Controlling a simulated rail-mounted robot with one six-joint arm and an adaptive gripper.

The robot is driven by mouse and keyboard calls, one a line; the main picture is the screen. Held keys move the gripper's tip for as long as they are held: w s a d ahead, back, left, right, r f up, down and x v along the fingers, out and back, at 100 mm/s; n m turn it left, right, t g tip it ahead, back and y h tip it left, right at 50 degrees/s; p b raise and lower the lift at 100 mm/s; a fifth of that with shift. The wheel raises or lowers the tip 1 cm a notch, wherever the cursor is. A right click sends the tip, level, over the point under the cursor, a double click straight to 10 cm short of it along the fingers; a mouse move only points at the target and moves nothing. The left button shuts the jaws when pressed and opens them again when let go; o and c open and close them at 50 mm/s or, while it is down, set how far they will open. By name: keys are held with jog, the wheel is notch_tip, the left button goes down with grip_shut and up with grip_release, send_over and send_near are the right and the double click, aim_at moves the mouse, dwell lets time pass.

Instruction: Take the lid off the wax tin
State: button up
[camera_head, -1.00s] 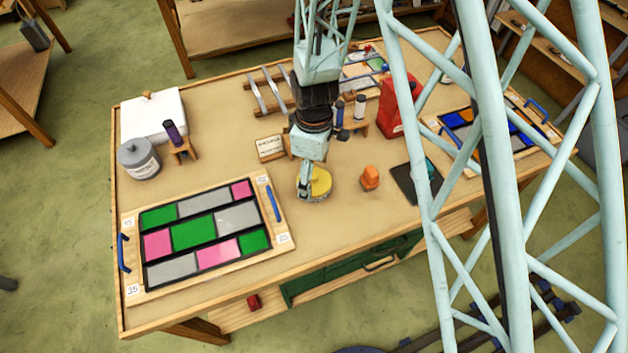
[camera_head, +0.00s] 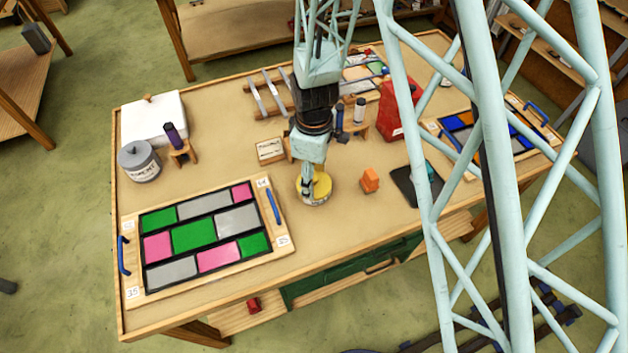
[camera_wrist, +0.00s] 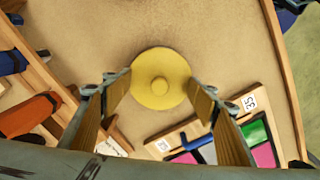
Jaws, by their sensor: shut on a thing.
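The wax tin (camera_head: 316,202) stands on the workbench, a low round tin with its yellow lid (camera_head: 322,184) on top. In the wrist view the lid (camera_wrist: 160,78) is a round yellow disc with a small raised knob at its middle. My gripper (camera_head: 309,194) points down over the tin, and its fingers partly hide the lid's left side. In the wrist view my gripper (camera_wrist: 161,86) has one finger at each side of the lid, shut on it. The lid hides the tin's body there, and I cannot see a gap between lid and tin.
A leaded panel (camera_head: 128,225) of coloured panes lies to the left. An orange block (camera_head: 370,180) and a dark pad (camera_head: 402,186) are to the right. A small sign (camera_head: 270,150) and a rack stand behind. Bare bench (camera_head: 310,235) lies in front of the tin.

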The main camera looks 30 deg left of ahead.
jog(key=shift+d+f, duration=0.1)
jog(key=shift+c, duration=1.3)
jog(key=shift+r, duration=0.35)
grip_shut()
jog(key=shift+r, duration=1.3)
jog(key=s+d+r+b, duration=0.1)
jog(key=s+d+b, duration=0.1)
jog(key=s+d, duration=0.8)
jog(key=shift+s+d+r, duration=0.15)
jog(key=shift+s+r, duration=0.2)
jog(key=shift+s, duration=0.65)
